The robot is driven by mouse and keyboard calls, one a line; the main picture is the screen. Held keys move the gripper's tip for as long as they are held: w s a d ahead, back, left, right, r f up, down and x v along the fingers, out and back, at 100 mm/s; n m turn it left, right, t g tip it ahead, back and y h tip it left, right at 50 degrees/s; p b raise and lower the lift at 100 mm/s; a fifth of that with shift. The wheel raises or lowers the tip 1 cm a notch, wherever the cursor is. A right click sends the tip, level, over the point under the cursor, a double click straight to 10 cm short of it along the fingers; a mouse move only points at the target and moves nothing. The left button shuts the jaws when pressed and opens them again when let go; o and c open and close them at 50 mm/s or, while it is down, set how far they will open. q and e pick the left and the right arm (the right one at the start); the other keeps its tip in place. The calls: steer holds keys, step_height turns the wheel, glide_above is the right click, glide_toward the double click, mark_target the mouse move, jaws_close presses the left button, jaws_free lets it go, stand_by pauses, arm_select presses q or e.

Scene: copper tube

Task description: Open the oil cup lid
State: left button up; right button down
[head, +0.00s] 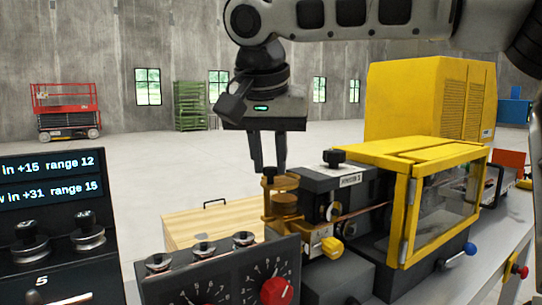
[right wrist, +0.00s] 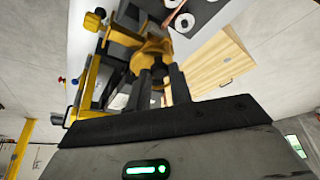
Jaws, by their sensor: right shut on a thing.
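The brass oil cup (head: 283,203) stands at the left end of the dark machine (head: 345,190). Its brass lid (head: 285,184) is at the top, with a small knob at the fingertips. My right gripper (head: 269,169) points down from above and is shut on the lid. In the right wrist view the brass cup (right wrist: 152,48) lies just beyond the fingertips of the right gripper (right wrist: 160,74). The fingers hide part of the lid, and I cannot tell whether it is raised from the cup. My left gripper is out of view.
A yellow guard with a clear window (head: 410,215) stands right of the cup. A control panel with a red knob (head: 277,291) is in front. A wooden box (head: 205,225) is behind left. A display panel (head: 50,180) is at far left. The air left of the cup is clear.

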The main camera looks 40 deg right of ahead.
steer(key=c, duration=1.3)
jaws_free()
steer(key=v, duration=1.2)
